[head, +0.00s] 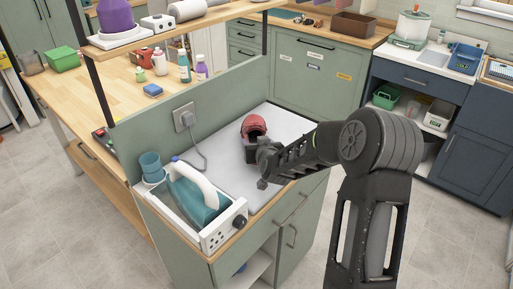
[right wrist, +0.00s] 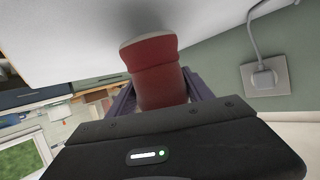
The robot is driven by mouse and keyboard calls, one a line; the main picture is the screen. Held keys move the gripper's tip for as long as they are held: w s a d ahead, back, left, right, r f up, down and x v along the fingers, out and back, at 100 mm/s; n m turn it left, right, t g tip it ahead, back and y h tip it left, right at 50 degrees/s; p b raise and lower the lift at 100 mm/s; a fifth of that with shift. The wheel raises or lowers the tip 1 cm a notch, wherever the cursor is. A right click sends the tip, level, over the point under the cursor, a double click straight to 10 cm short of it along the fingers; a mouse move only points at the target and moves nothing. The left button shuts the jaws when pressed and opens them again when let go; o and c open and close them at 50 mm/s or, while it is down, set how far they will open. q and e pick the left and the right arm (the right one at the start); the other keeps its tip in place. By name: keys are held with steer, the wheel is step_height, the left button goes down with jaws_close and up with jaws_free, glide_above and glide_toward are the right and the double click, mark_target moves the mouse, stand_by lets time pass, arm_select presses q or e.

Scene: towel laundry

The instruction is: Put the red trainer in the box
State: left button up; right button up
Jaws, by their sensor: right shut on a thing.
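The red trainer (head: 253,126) is at the white ironing surface on the green cabinet, near its back edge. My right gripper (head: 256,150) is shut on it. In the right wrist view the red trainer (right wrist: 156,70) sits between the two fingers, its pale-edged end pointing away from the gripper. A shadow lies on the white surface beside it; I cannot tell whether it touches the surface. A brown open box (head: 353,26) stands on the wooden counter at the back. My left gripper is out of view.
The white ironing surface (head: 290,122) is otherwise clear. A teal iron (head: 196,205) and a blue cup (head: 151,166) stand at its left. A green panel with a socket (head: 184,118) rises behind. A green box (head: 63,58) and a blue basket (head: 465,58) stand farther off.

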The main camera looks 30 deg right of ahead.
step_height(320, 180, down, 2)
steer(key=shift+f, duration=0.15)
steer(key=o, duration=1.6)
